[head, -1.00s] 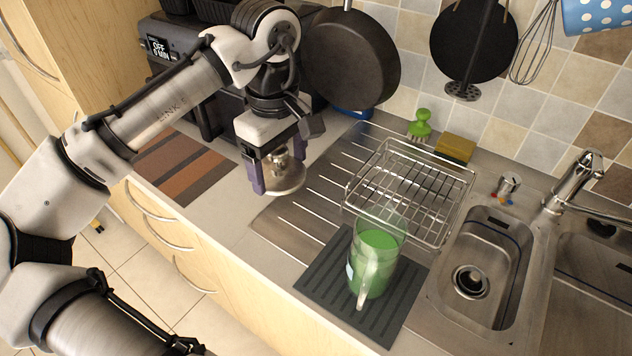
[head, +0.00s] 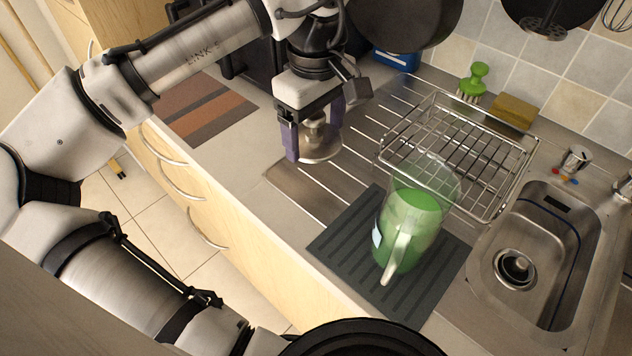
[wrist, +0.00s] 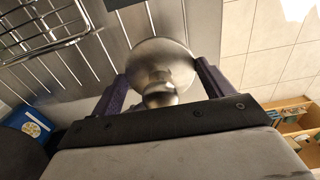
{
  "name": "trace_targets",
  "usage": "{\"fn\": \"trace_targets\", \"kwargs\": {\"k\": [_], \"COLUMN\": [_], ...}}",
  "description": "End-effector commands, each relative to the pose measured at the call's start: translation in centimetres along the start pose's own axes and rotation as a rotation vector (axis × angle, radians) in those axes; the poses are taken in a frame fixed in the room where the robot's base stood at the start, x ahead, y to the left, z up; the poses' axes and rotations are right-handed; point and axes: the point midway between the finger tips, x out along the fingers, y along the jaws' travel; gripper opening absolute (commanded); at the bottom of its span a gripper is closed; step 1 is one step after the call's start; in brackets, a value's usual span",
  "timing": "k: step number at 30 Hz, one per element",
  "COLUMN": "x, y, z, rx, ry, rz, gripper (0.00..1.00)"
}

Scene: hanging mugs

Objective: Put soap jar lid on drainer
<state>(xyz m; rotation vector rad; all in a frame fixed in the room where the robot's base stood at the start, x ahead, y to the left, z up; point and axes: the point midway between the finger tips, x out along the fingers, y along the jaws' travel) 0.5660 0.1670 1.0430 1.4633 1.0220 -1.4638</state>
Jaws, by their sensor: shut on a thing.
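My gripper (head: 316,140) is shut on the soap jar lid (head: 322,152), a round silvery metal lid with a knob. The purple fingers hold it by the knob, with the disc hanging below, above the left part of the grooved metal drainer (head: 296,182). In the wrist view the lid (wrist: 162,62) lies between the two fingertips (wrist: 160,82), with the drainer's ridges behind it. The glass jar (head: 412,222) with green soap and a handle stands on a dark ribbed mat, without a lid on it.
A wire dish rack (head: 462,150) stands on the drainer's right part, behind the jar. The sink (head: 540,270) is at right. A green brush (head: 474,82) and yellow sponge (head: 514,112) are along the wall. A black pan (head: 405,22) hangs near my wrist. The drainer's left side is clear.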

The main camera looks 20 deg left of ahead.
Motion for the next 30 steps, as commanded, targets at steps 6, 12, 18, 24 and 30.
{"fn": "trace_targets", "kwargs": {"k": [6,12,18,24,30], "x": [4.1,4.9,6.5,9.0,9.0], "y": [0.0,0.0,0.0,0.0,0.0], "z": [0.0,0.0,0.0,0.0,0.0], "rx": [0.0,0.001,0.0,0.0,0.001], "ry": [0.002,0.001,0.001,0.002,0.001], "rz": [0.0,0.001,0.001,0.0,0.001], "gripper": [0.56,0.56,0.56,0.56,0.56]}}
